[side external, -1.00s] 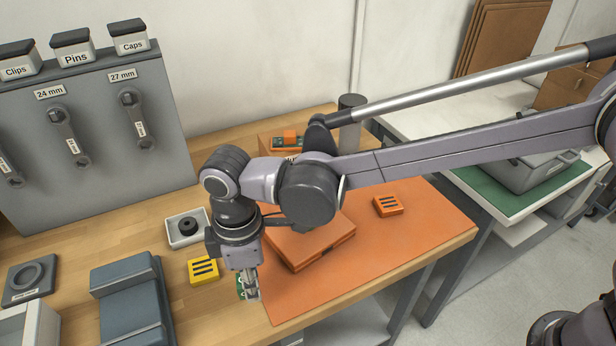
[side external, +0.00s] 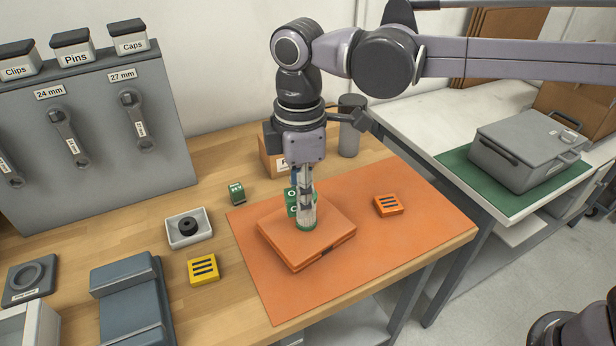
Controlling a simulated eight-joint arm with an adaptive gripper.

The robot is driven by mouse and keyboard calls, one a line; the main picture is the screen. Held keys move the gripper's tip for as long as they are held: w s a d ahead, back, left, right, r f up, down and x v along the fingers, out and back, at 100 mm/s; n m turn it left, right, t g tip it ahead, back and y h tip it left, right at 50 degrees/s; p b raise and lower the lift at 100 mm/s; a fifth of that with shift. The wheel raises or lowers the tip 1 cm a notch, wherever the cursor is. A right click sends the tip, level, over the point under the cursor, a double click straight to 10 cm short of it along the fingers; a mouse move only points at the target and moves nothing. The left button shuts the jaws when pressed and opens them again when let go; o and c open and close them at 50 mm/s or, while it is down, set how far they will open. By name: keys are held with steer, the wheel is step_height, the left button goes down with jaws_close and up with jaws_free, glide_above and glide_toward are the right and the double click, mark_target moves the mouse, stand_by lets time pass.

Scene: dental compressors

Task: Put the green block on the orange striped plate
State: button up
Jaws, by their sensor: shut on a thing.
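My gripper (side external: 306,222) points straight down over the large orange box and is shut on a green block (side external: 292,203) with white markings. The fingers hide part of this block. I cannot tell whether its lower end touches the box. The orange striped plate (side external: 388,205), a small orange piece with dark stripes, lies on the orange mat to the right of my gripper. Its top is bare. A second green block (side external: 237,193) with a white mark stands on the wooden table, left of the mat.
The large orange box (side external: 300,246) sits on the orange mat (side external: 425,230), left of the striped plate. A yellow striped piece (side external: 204,270) and a white tray (side external: 176,230) lie left. A grey cylinder (side external: 350,140) stands behind. The mat around the striped plate is clear.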

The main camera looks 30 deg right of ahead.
step_height(320, 180, up, 2)
steer(key=shift+r, duration=0.25)
steer(key=d+m, duration=0.6)
steer(key=d, duration=2.9)
glide_above(392, 203)
step_height(392, 203, down, 12)
steer(key=shift+s+f, duration=0.1)
steer(key=shift+f, duration=2)
steer(key=shift+f, duration=0.2)
